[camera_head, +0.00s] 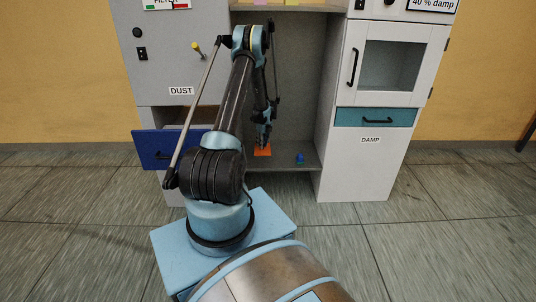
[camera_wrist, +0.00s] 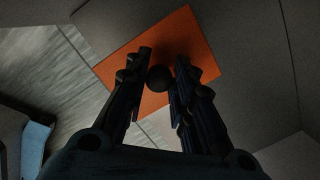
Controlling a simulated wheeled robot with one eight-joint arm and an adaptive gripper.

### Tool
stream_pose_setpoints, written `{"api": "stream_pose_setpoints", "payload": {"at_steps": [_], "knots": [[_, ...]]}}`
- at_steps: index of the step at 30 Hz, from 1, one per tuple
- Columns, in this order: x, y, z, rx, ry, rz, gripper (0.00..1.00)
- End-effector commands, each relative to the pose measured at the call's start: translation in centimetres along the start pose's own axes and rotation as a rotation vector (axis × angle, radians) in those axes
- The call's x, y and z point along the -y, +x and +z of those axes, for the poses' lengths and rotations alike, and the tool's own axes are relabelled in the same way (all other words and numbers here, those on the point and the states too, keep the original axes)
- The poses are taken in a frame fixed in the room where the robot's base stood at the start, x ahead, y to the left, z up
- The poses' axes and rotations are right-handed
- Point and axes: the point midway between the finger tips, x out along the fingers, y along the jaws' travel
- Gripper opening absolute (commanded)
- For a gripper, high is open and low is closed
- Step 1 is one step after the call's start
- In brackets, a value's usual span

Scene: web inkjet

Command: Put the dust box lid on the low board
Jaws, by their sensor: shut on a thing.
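The dust box lid is an orange flat square (camera_wrist: 190,40) with a dark round knob (camera_wrist: 160,78). In the wrist view my gripper (camera_wrist: 162,88) has its two fingers on either side of the knob, shut on it. In the head view the lid (camera_head: 263,151) shows orange below my gripper (camera_head: 264,138), at the low board (camera_head: 283,161) between the cabinets. I cannot tell whether the lid touches the board. The underside of the lid is hidden.
A blue drawer (camera_head: 152,150) sticks out below the DUST label at left. The white DAMP cabinet (camera_head: 365,165) bounds the bay at right.

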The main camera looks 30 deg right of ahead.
Motion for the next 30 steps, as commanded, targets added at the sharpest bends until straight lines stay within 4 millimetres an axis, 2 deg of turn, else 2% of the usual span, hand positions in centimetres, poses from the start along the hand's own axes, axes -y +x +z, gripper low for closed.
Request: {"api": "stream_pose_setpoints", "payload": {"at_steps": [4,11,19,30], "knots": [[0.9,2.0,-1.3,0.0,0.013,-0.002,0.0],[1.3,3.3,-1.8,0.0,0.017,-0.003,0.0],[1.4,6.2,-2.4,0.0,0.018,-0.003,0.0],[1.4,6.7,-2.4,0.0,0.018,-0.003,0.0]]}}
